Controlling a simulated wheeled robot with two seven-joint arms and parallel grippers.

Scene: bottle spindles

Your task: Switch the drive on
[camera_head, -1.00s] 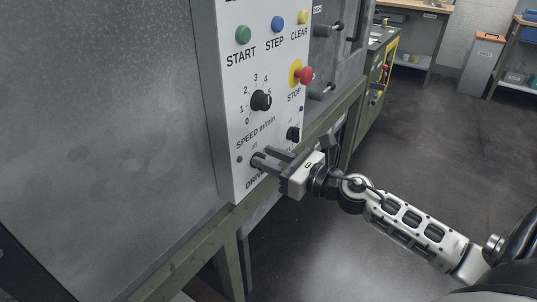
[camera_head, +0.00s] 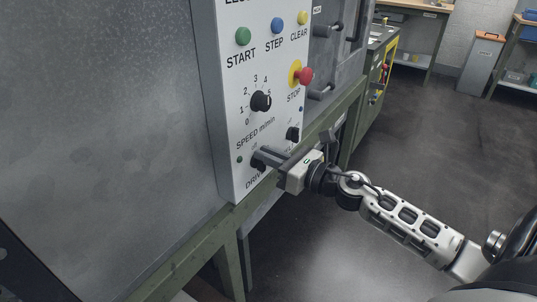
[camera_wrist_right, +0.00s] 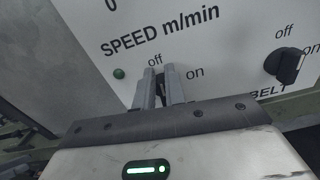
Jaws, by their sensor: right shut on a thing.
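The drive switch (camera_wrist_right: 163,92) is a small black knob low on the white control panel, with "off" above it and "on" to its right in the right wrist view. My right gripper (camera_wrist_right: 160,84) is shut on this knob, with one grey finger on each side. The fingers hide most of the knob, so its exact pointing is hard to tell. In the head view my right gripper (camera_head: 267,160) reaches the panel from the right, and the DRIVE label is partly covered. A small green lamp (camera_wrist_right: 119,73) is left of the knob. My left gripper is not in view.
The belt knob (camera_wrist_right: 289,65) is close on the right. Above are the speed dial (camera_head: 261,101), the red stop button (camera_head: 304,75) and the green start (camera_head: 243,36), blue step (camera_head: 277,26) and yellow clear buttons (camera_head: 303,17). A green frame (camera_head: 190,245) runs below the panel.

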